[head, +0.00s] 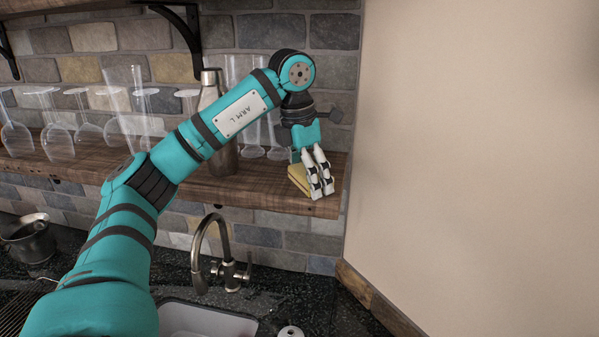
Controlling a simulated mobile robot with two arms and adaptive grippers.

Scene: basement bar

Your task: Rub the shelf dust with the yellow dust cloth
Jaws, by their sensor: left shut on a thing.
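My left gripper (313,176) is at the right end of the wooden shelf (263,194), near its front edge. It is shut on the yellow dust cloth (298,178), which shows beside and below the fingers. The cloth is at shelf height; I cannot tell whether it presses on the wood. I make out no dust on the part of the shelf that shows, and the gripper and arm hide some of it. My right gripper is not in view.
Several upturned glasses (58,141) stand on the shelf at the left. A metal bottle (222,158) stands behind my left arm, with more glasses beside it. Below are a tap (226,262) and a sink (205,322). A beige wall (480,150) borders the shelf's right end.

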